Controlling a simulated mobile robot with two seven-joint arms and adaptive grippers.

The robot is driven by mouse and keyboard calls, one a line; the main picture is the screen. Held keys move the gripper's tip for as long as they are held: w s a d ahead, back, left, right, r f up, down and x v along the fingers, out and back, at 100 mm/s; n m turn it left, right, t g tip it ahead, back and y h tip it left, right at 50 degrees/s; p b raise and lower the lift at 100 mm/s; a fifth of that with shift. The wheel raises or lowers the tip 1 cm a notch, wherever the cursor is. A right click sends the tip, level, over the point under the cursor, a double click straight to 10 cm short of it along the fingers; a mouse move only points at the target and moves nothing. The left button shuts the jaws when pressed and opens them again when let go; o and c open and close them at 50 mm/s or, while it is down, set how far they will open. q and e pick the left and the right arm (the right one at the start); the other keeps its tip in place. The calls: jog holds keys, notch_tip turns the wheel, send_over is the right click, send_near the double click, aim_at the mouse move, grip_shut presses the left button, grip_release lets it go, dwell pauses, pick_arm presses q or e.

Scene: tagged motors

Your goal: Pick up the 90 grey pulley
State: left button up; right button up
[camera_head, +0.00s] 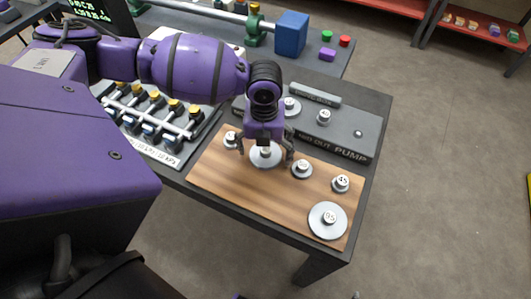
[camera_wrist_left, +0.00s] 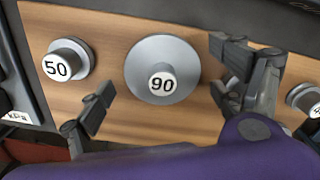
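The 90 grey pulley (camera_wrist_left: 162,69) is a grey disc with a white-topped hub marked 90, lying on the wooden board. In the head view it shows partly (camera_head: 264,157) beneath my left gripper (camera_head: 266,150), which covers some of it. In the left wrist view my left gripper (camera_wrist_left: 165,88) is open, with one finger to the lower left of the pulley and the other to its right. The fingers are apart from the hub, and nothing is held. My right gripper is not in view.
The wooden board (camera_head: 215,182) also carries a smaller 50 pulley (camera_wrist_left: 65,63), a pulley marked 45 (camera_head: 341,183), and a large pulley (camera_head: 328,219) near the front right corner. A grey pump panel (camera_head: 355,122) lies behind. A row of valves (camera_head: 150,108) is at left.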

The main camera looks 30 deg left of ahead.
pick_arm(q)
jog(key=c, duration=1.3)
jog(key=shift+w+r, duration=0.1)
jog(key=shift+c, duration=0.2)
